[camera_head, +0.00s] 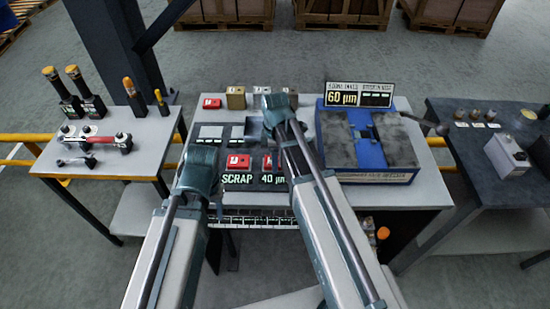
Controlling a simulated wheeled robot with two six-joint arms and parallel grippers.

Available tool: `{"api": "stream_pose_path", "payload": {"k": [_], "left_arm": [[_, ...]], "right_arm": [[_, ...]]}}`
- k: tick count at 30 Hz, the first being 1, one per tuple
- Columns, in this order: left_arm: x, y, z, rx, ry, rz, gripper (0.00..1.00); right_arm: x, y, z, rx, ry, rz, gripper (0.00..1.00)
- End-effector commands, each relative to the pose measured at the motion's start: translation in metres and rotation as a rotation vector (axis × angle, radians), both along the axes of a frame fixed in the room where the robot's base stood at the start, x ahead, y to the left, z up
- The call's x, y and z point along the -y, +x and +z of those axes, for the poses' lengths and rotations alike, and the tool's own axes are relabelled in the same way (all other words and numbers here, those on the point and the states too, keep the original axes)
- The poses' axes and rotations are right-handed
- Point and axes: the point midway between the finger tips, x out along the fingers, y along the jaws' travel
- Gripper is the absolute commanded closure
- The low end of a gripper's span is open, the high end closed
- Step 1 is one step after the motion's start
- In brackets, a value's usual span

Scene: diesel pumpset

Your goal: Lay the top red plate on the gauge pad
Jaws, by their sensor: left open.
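A red plate with a white mark (238,161) lies on the dark board in the middle of the bench, above the word SCRAP. A second red piece (267,162) lies right of it, partly hidden by my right arm. A smaller red block (212,103) stands at the bench's back left. I cannot tell which surface is the gauge pad. My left gripper (216,196) is open just left of the first red plate, its fingers mostly hidden by its wrist. My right gripper (275,108) is over the back middle of the bench; its jaws cannot be made out.
A blue fixture with dark grey blocks (368,140) fills the bench's right side, with a 60 µm sign (358,94) behind it. A tool table (103,150) stands left, a dark table (480,150) right.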

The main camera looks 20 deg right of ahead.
Motion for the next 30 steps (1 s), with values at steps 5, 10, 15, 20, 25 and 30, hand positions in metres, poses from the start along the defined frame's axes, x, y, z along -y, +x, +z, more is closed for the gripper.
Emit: {"api": "stream_pose_path", "payload": {"k": [5, 10, 15, 20, 25, 30], "left_arm": [[0.0, 0.0, 0.001, 0.0, 0.0, 0.0, 0.5], [0.0, 0.0, 0.0, 0.0, 0.0, 0.0, 0.5], [0.0, 0.0, 0.003, 0.0, 0.0, 0.0, 0.5], [0.0, 0.0, 0.012, 0.0, 0.0, 0.0, 0.5], [0.0, 0.0, 0.031, 0.0, 0.0, 0.0, 0.5], [0.0, 0.0, 0.057, 0.0, 0.0, 0.0, 0.5]], "right_arm": [[0.0, 0.0, 0.001, 0.0, 0.0, 0.0, 0.03], [0.0, 0.0, 0.0, 0.0, 0.0, 0.0, 0.03], [0.0, 0.0, 0.003, 0.0, 0.0, 0.0, 0.03], [0.0, 0.0, 0.012, 0.0, 0.0, 0.0, 0.03], [0.0, 0.0, 0.031, 0.0, 0.0, 0.0, 0.03], [0.0, 0.0, 0.057, 0.0, 0.0, 0.0, 0.03]]}}
